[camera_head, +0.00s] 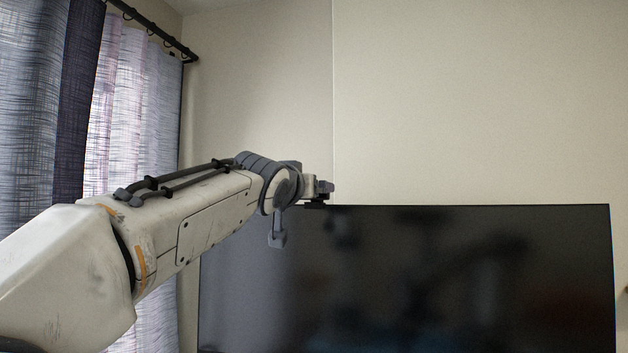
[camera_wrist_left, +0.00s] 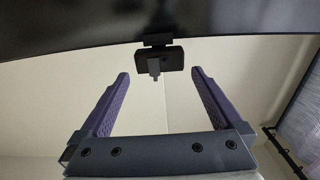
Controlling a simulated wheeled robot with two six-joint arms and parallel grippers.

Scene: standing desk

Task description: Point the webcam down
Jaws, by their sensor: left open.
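The webcam (camera_wrist_left: 173,60) is a small dark box on a clip at the edge of the black monitor (camera_head: 450,280). In the left wrist view the picture is turned over, with the monitor (camera_wrist_left: 245,17) at the top and the webcam hanging from its edge. My left gripper (camera_head: 325,188) is at the monitor's top edge. In the wrist view its two purple fingers (camera_wrist_left: 160,74) are spread apart, one on each side of the webcam, with the tips near it and not visibly touching. In the head view the webcam is mostly hidden by my gripper. My right gripper is not in view.
Curtains (camera_head: 140,130) hang from a dark rod (camera_head: 150,24) on the left. A bare beige wall (camera_head: 480,100) stands behind the monitor. The space above the monitor to the right is clear.

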